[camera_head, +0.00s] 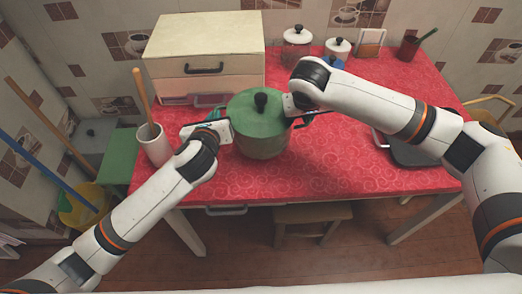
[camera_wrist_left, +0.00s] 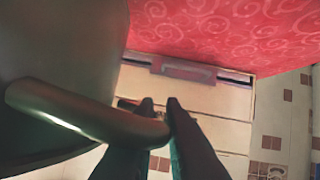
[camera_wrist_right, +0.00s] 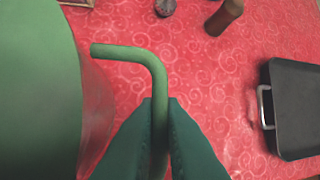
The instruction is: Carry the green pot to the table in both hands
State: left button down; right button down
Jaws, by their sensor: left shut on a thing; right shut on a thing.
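The green pot (camera_head: 262,140), with a green lid and black knob, is at the red table (camera_head: 340,165), between my two grippers. Whether it touches the cloth is hard to tell. My left gripper (camera_head: 217,130) is at the pot's left side. In the left wrist view its fingers (camera_wrist_left: 168,112) are shut on the pot's curved handle (camera_wrist_left: 70,115). My right gripper (camera_head: 293,104) is at the pot's right side. In the right wrist view its fingers (camera_wrist_right: 160,110) are shut on the green right handle (camera_wrist_right: 135,53). The pot looks upright.
A cream drawer box (camera_head: 205,45) stands behind the pot. A white crock (camera_head: 153,146) with a wooden utensil is close on the left. A dark pan (camera_head: 408,150) lies at right. Jars (camera_head: 297,48) stand at the back. The front middle cloth is clear.

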jog(key=shift+f, duration=0.1)
dwell(0.4)
